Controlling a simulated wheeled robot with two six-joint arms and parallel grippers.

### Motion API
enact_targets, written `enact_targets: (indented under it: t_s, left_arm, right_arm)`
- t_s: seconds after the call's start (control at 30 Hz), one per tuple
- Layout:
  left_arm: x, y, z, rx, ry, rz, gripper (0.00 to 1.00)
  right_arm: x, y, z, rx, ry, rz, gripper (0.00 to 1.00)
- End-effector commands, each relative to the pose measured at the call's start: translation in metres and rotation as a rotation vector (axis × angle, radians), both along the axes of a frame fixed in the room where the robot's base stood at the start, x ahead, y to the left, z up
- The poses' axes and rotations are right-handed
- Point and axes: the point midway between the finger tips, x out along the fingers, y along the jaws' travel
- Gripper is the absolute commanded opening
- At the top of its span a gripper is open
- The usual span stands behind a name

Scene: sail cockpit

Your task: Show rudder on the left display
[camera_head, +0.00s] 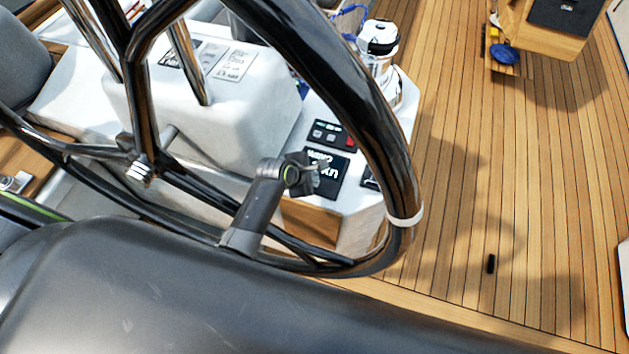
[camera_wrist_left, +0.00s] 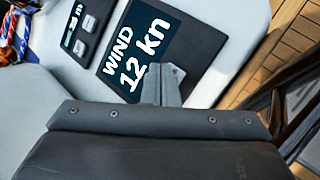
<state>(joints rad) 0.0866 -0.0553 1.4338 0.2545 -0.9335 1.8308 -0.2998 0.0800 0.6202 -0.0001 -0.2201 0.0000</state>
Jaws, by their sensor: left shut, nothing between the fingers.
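A dark display (camera_head: 328,184) sits on the white console beside the steering wheel, partly covered by my left gripper (camera_head: 318,167). In the left wrist view the display (camera_wrist_left: 140,38) reads "WIND 12 kn". A second dark display (camera_head: 369,178) is mostly hidden behind the wheel rim. My left gripper's fingers (camera_wrist_left: 163,82) are shut and empty. They overlap the display's lower edge in the wrist view; I cannot tell whether they touch it. My right gripper is not in view.
A black button panel (camera_head: 333,133) with a red part lies beyond the display. A chrome winch (camera_head: 379,68) and blue rope (camera_head: 348,18) stand farther back. Open teak deck (camera_head: 470,180) lies right, with a small black object (camera_head: 491,263).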

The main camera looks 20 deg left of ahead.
Motion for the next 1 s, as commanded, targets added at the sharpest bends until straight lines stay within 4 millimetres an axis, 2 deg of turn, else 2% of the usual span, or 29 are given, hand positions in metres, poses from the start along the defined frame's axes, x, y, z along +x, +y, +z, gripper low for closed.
enact_targets:
  t_s: [1.0]
  left_arm:
    - [0.0, 0.0, -0.012, 0.0, 0.0, 0.0, 0.0]
  right_arm:
    - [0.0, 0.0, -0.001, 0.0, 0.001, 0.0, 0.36]
